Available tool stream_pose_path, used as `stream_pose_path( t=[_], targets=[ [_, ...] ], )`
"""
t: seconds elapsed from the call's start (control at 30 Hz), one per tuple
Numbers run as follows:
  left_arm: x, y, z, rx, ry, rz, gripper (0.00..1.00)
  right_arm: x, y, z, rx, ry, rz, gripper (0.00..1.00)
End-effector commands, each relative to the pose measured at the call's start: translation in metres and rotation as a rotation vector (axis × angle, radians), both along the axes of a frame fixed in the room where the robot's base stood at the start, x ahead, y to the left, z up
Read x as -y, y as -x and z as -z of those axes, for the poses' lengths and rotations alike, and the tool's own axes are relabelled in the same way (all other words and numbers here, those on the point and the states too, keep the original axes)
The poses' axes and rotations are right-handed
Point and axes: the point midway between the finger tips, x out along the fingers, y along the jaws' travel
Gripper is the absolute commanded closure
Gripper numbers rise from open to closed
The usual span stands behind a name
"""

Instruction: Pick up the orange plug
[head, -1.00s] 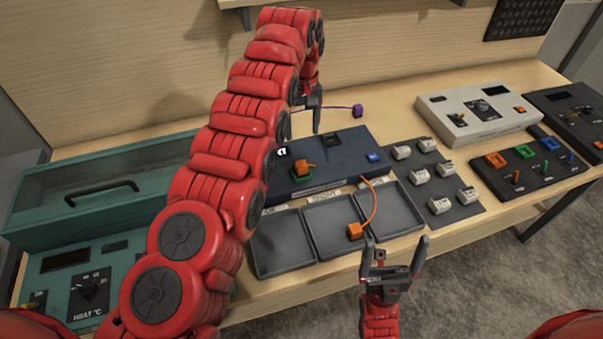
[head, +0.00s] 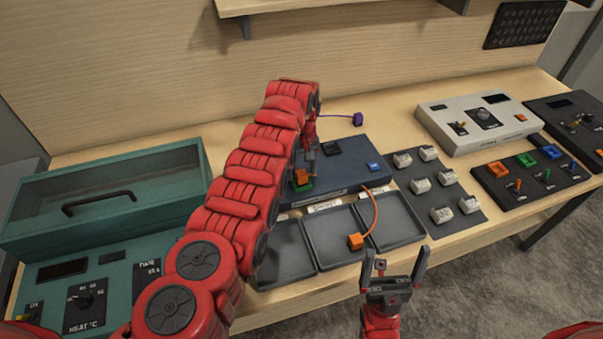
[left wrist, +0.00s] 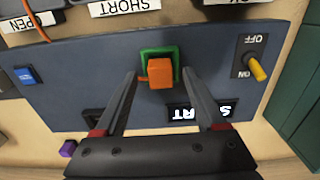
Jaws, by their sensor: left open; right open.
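The orange plug (left wrist: 160,74) sits in a green-framed socket (left wrist: 146,53) on the blue console (left wrist: 75,95). In the head view the plug (head: 302,176) is partly hidden by my left arm. My left gripper (left wrist: 158,76) is open, with one finger on each side of the plug. Whether the fingers touch it is unclear. In the head view this gripper (head: 309,165) is low over the console. A second orange plug end (head: 355,241) lies at the trays, with an orange cable rising from it to the console. My right gripper (head: 395,262) is open and empty at the front.
Grey trays (head: 334,238) stand before the console. A purple plug (head: 358,118) lies behind it. A yellow toggle switch (left wrist: 257,70) is near the socket. A teal heater box (head: 105,195) is at left; a dark mat with white blocks (head: 447,225) is at right.

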Motion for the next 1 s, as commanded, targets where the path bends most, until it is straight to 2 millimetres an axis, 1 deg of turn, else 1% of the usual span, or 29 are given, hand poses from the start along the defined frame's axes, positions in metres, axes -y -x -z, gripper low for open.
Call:
stream_pose_path(
  t=[0.03, 0.13, 0.37, 0.5, 0.57, 0.6, 0.77, 1.0],
  targets=[
    [-0.0009, 0.0022, 0.0052, -0.008, -0.003, -0.001, 0.28, 0.0, 0.0, -0.002, -0.001, 0.0, 0.0, 0.0],
    [-0.0007, 0.0014, 0.0122, -0.004, -0.001, -0.001, 0.28, -0.0001, 0.0, -0.0032, -0.001, 0.0, 0.0, 0.0],
    [-0.0005, 0.0009, 0.0142, -0.001, -0.001, -0.001, 0.28, 0.0, 0.0, -0.0025, -0.001, 0.0, 0.0, 0.0],
    [-0.0006, 0.001, 0.0141, -0.002, 0.0, -0.001, 0.53, 0.0, 0.0, -0.0025, -0.001, 0.0, 0.0, 0.0],
    [-0.0006, 0.001, 0.014, -0.002, 0.0, -0.001, 0.64, 0.0, 0.0, -0.0025, -0.001, 0.0, 0.0, 0.0],
    [-0.0005, 0.001, 0.014, -0.002, 0.0, -0.001, 0.71, 0.0, 0.0, -0.0026, 0.0, 0.0, 0.0, 0.0],
    [-0.0006, 0.0011, 0.0141, -0.002, 0.0, -0.001, 0.99, 0.0, 0.0, -0.0025, -0.001, 0.0, 0.0, 0.0],
    [-0.0006, 0.0011, 0.0139, -0.002, 0.0, -0.001, 1.0, 0.0, 0.0, -0.0025, -0.001, 0.0, 0.0, 0.0]
  ],
)
